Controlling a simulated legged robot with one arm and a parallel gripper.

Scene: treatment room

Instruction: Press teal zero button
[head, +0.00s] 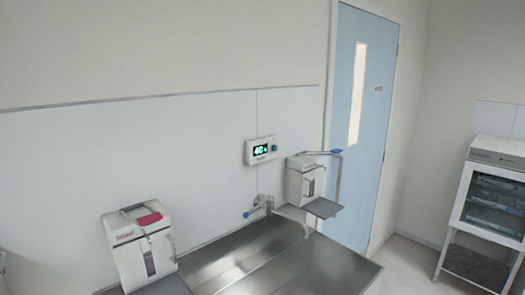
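A small white wall unit (261,150) with a lit dark display is fixed to the wall panel above the sink. The display reads what looks like 40 in teal digits. A round teal button (274,148) sits at the right of the display on the same unit. Any label on the button is too small to read. My gripper does not show in the head view.
A steel sink (215,262) stands below, with a faucet (262,204). A dispenser with a pink top (137,240) is at left; another dispenser (306,180) with a lever is right of the unit. A blue door (376,110) and a cabinet (496,150) stand at right.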

